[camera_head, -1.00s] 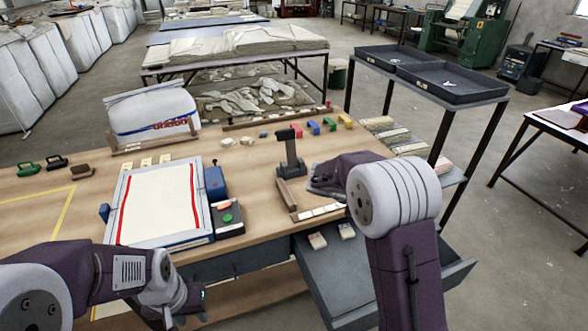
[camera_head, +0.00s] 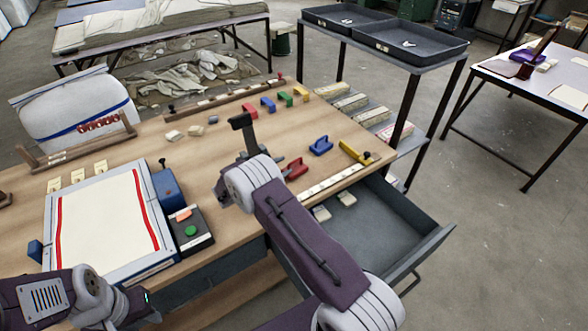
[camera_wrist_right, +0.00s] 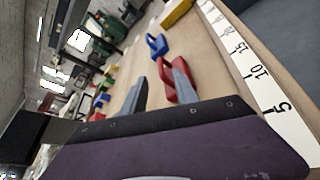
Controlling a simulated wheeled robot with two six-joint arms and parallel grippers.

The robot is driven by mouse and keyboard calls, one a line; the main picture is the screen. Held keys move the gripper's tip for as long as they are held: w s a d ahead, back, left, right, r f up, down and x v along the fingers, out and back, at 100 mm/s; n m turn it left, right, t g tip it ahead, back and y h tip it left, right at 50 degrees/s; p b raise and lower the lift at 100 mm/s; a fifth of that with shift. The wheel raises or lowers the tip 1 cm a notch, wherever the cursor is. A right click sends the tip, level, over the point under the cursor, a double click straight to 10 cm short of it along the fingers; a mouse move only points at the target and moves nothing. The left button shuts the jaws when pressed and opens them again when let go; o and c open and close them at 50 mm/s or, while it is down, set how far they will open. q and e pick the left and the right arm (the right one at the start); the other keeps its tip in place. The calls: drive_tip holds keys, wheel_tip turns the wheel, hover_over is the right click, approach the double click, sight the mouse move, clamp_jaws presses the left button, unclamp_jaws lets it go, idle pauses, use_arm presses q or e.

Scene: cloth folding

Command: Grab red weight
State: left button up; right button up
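The red weight (camera_head: 296,168) has a handle and sits on the wooden table beside the white ruler strip. My right gripper (camera_wrist_right: 158,76) is open in the right wrist view, with its two grey fingers apart. The red weight (camera_wrist_right: 165,73) is right at the right-hand finger, which covers part of it; I cannot tell whether they touch. In the head view the right gripper is mostly hidden behind my arm. My left gripper (camera_head: 143,302) is at the lower left, near the table's front edge; its fingers are not clear.
A blue weight (camera_head: 320,146) and a yellow block (camera_head: 356,153) lie beyond the red weight. Several small coloured handles line the back. An open drawer (camera_head: 420,245) juts out at the front right. A framed board (camera_head: 105,220) lies left.

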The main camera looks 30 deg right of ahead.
sight(292, 162)
drive_tip(key=x, duration=0.5)
drive_tip(key=shift+d+f+p, duration=0.1)
drive_tip(key=shift+d+p, duration=0.1)
drive_tip(key=shift+p, duration=0.1)
drive_tip(key=shift+s+a, duration=0.1)
drive_tip(key=shift+s, duration=0.05)
drive_tip(key=shift+c, duration=1.2)
clamp_jaws()
